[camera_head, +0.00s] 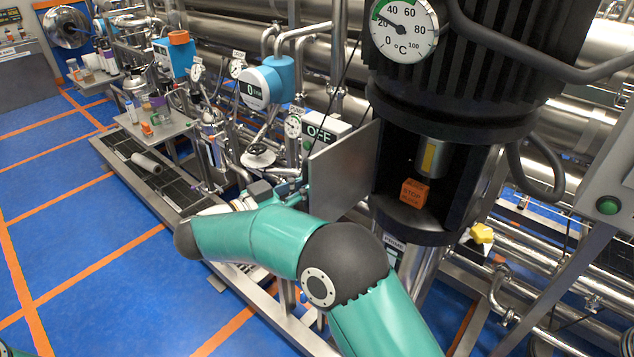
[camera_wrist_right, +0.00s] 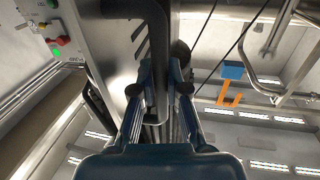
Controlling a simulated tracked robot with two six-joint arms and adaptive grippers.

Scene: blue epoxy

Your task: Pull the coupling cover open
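The coupling cover (camera_head: 342,172) is a flat grey metal plate. It stands swung out from the left edge of the black pump housing (camera_head: 412,220), so the opening is exposed. Inside show a metal coupling (camera_head: 433,155) and an orange block marked STOP (camera_head: 413,192). My right gripper (camera_head: 293,192) is at the cover's left face, partly hidden by my arm. In the right wrist view, its fingers (camera_wrist_right: 160,76) close on both sides of a dark curved handle (camera_wrist_right: 157,40), and the cover's grey plate (camera_wrist_right: 110,40) lies beside it. My left gripper is out of view.
A dial thermometer (camera_head: 404,28) sits above the housing. An OFF display (camera_head: 320,128), gauges and a handwheel (camera_head: 258,155) crowd the area behind my right gripper. A yellow knob (camera_head: 481,233) and pipes lie right of the housing. The blue floor (camera_head: 90,250) at left is clear.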

